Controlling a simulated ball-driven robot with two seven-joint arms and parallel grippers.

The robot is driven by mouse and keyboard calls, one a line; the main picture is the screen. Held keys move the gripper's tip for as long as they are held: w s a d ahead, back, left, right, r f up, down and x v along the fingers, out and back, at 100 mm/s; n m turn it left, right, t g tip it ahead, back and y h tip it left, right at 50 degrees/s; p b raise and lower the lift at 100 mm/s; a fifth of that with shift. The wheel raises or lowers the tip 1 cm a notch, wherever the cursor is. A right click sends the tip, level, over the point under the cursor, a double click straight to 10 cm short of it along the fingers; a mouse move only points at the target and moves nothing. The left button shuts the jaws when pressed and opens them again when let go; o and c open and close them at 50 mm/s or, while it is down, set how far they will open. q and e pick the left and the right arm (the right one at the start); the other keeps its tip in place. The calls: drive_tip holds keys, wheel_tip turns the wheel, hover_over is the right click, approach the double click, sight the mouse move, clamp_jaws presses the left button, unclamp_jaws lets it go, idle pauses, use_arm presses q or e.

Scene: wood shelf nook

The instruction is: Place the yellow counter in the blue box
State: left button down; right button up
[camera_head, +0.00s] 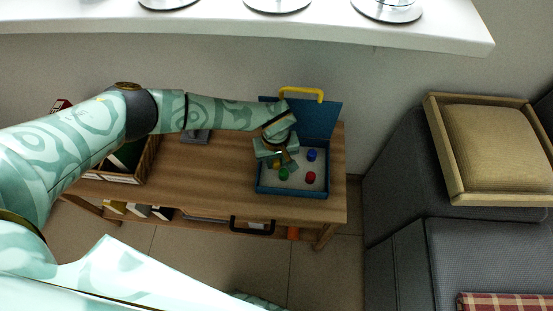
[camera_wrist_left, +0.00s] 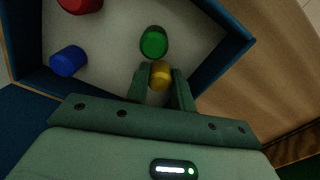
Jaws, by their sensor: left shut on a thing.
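The blue box (camera_head: 292,192) stands open on the wooden table, its lid with a yellow handle raised at the back. My left gripper (camera_wrist_left: 161,85) is shut on the yellow counter (camera_wrist_left: 160,74), which shows between its fingers in the left wrist view and over the box's left part in the head view (camera_head: 277,163). A green counter (camera_wrist_left: 154,42) is just beyond the fingertips. A blue counter (camera_wrist_left: 68,61) and a red counter (camera_wrist_left: 80,4) stand apart on the box's pale floor. Whether the yellow counter touches the floor I cannot tell. My right gripper is not in view.
The wooden table (camera_head: 208,177) has bare room left of the box. A wooden crate (camera_head: 122,177) stands at its left end. A white shelf (camera_head: 230,22) overhangs the back. A grey sofa (camera_head: 470,260) with a tray (camera_head: 492,199) is at right.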

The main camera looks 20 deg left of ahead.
sight(276, 161)
use_arm(q)
drive_tip(key=shift+f, duration=0.15)
drive_tip(key=c, duration=1.2)
unclamp_jaws()
wheel_tip(276, 161, up, 12)
drive_tip(key=p, duration=0.6)
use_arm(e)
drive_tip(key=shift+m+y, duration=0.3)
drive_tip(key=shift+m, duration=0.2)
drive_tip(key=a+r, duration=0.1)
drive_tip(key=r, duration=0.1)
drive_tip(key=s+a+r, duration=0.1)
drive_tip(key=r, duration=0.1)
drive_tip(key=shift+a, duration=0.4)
